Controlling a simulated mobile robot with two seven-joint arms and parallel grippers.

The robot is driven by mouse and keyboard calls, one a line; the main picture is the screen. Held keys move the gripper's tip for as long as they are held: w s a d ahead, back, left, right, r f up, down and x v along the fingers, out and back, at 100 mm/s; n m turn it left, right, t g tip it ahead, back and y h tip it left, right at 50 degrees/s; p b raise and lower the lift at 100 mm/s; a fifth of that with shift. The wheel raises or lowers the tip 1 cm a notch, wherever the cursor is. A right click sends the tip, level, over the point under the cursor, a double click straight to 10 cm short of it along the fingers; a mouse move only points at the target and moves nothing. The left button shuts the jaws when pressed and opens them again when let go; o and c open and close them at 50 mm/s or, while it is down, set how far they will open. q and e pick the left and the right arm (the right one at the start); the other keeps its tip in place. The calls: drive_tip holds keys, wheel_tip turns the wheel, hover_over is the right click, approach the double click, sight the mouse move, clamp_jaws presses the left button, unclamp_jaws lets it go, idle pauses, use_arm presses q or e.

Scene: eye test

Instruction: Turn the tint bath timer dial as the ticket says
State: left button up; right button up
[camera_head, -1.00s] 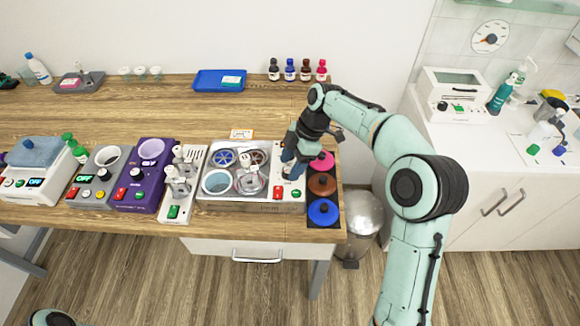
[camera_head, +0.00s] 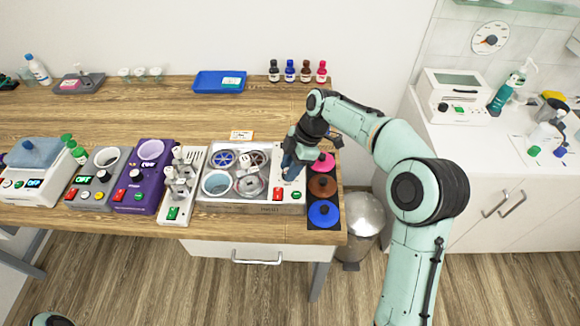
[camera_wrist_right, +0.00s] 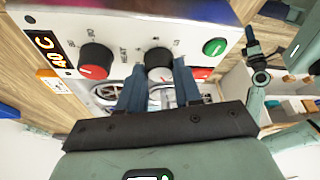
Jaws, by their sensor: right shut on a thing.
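The tint bath unit (camera_head: 230,204) is a white box at the right of the bench. Its clear-topped well holds a blue wheel, a dark red wheel, a pale cup and a grey ring. In the right wrist view its panel shows a "40 C" display (camera_wrist_right: 47,47), a red-faced knob (camera_wrist_right: 95,64) and a dark dial (camera_wrist_right: 158,60). My right gripper (camera_wrist_right: 159,75) has its blue fingers either side of the dark dial, shut on it; the dial's scale is partly hidden. In the head view this gripper (camera_head: 290,168) covers the panel. The ticket (camera_head: 241,135) lies behind the unit, its print unreadable.
Pink, brown and blue lids (camera_head: 323,213) lie right of the unit at the bench edge. A white rack with tools (camera_head: 180,185) and a purple device (camera_head: 143,185) stand to its left. A blue tray (camera_head: 219,81) is behind.

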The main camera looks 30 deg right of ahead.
drive_tip(key=shift+s+f+m+t+b, duration=0.1)
drive_tip(key=shift+m+t+b, duration=0.2)
drive_tip(key=shift+m+b, duration=0.55)
drive_tip(key=m+t+b, duration=0.1)
drive_tip(key=m, duration=0.2)
drive_tip(key=shift+h, duration=0.3)
drive_tip(key=shift+s+a+m+t+h+b, duration=0.1)
drive_tip(key=shift+m+t+h+b, duration=0.3)
drive_tip(key=shift+m, duration=0.75)
use_arm(q)
drive_tip(key=shift+s+f+b, duration=0.1)
drive_tip(key=shift+s+f, duration=0.3)
drive_tip(key=shift+f, duration=0.4)
drive_tip(key=shift+s+f+b, duration=0.1)
drive_tip(key=shift+s+f, duration=0.25)
drive_tip(key=shift+f, duration=0.5)
drive_tip(key=shift+s+f+b, duration=0.1)
drive_tip(key=shift+s+f, duration=0.3)
drive_tip(key=shift+f, duration=0.4)
use_arm(e)
drive_tip(key=shift+m+t+h, duration=0.3)
drive_tip(key=shift+m, duration=0.9)
drive_tip(key=o, duration=1)
drive_tip(key=shift+o, duration=0.2)
drive_tip(key=shift+r, duration=0.2)
